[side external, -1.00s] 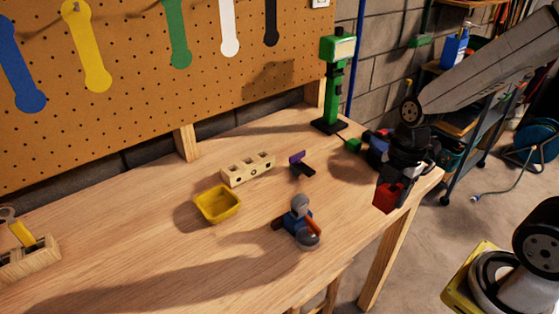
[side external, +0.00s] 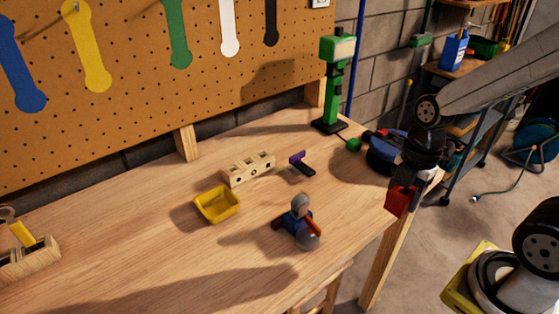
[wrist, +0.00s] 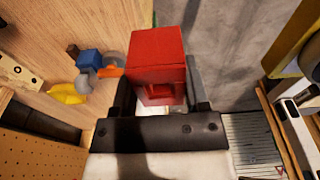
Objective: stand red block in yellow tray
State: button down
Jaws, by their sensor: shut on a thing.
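The red block (side external: 401,200) is held in my gripper (side external: 404,188), over the right edge of the bench in the side view. In the wrist view, the red block (wrist: 156,62) sits between the two dark fingers of my gripper (wrist: 155,90), which is shut on it. The yellow tray (side external: 218,205) lies on the bench, left of the gripper and well apart from it, and looks empty. Part of the yellow tray also shows at the left of the wrist view (wrist: 68,94).
A wooden block with holes (side external: 249,169) and a purple and black item (side external: 301,163) lie behind. A green post (side external: 333,85) stands at the back. Bare bench lies in front.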

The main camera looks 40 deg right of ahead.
jog(key=shift+w+a+r+m, duration=0.1)
jog(key=shift+w+a+m, duration=0.05)
jog(key=shift+w, duration=0.25)
jog(key=shift+w+a+r+m, duration=0.1)
jog(key=shift+w+m, duration=0.05)
jog(key=shift+w, duration=0.25)
jog(key=w+a+m+t, duration=0.1)
jog(key=w+a+m, duration=0.7)
jog(key=w+a, duration=1)
jog(key=shift+a+r, duration=0.15)
jog(key=shift+a, duration=0.2)
jog(key=shift+w, duration=0.2)
send_over(220, 210)
jog(key=s, duration=0.1)
jog(key=f, duration=0.8)
jog(key=shift+s+d+f, duration=0.1)
jog(key=shift+d, duration=0.1)
jog(key=shift+w+a+f, duration=0.2)
jog(key=shift+w+f, duration=0.3)
jog(key=shift+f, duration=0.1)
